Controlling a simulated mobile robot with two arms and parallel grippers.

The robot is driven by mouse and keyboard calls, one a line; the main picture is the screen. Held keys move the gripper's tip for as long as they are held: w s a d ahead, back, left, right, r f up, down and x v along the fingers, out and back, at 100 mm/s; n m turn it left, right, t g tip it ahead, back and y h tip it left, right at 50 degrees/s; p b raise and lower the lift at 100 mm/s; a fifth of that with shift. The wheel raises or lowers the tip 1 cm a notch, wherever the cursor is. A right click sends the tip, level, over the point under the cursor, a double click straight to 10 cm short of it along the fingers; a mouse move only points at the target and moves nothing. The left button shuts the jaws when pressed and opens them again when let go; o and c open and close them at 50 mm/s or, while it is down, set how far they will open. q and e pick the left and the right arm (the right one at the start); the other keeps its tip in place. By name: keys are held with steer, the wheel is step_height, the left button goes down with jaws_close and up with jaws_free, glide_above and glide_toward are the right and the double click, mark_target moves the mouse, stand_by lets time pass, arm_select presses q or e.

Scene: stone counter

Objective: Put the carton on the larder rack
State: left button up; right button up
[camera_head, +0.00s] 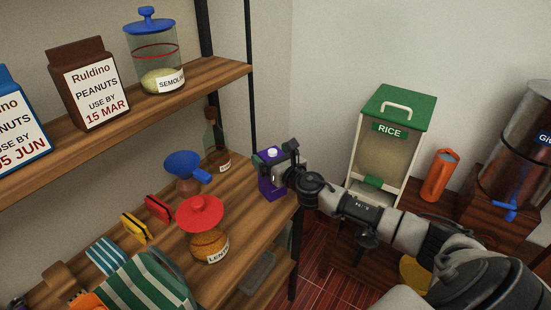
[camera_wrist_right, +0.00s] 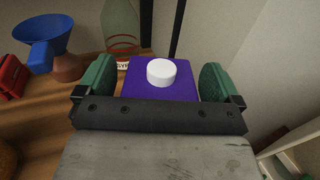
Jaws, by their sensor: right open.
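A purple carton (camera_head: 270,188) with a white cap stands upright at the right end of the larder rack's lower visible wooden shelf (camera_head: 240,192). My right gripper (camera_head: 280,162) is at the carton from the right. In the right wrist view the carton (camera_wrist_right: 150,91) is between the two green finger pads of my right gripper (camera_wrist_right: 158,82), which is open. A narrow gap seems to show on the right; I cannot tell whether the left pad touches. The carton's lower part is hidden in the wrist view. My left gripper is not in view.
A bottle (camera_head: 217,150), a blue funnel (camera_head: 186,165) and a red-lidded jar (camera_head: 208,245) stand left of the carton. The upper shelf (camera_head: 196,79) holds two peanuts cartons and a semolina jar. A rice dispenser (camera_head: 388,155) stands right, near an orange canister (camera_head: 439,175).

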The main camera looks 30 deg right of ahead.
steer(key=s+b, duration=0.2)
steer(key=s, duration=1)
steer(key=shift+r, duration=0.1)
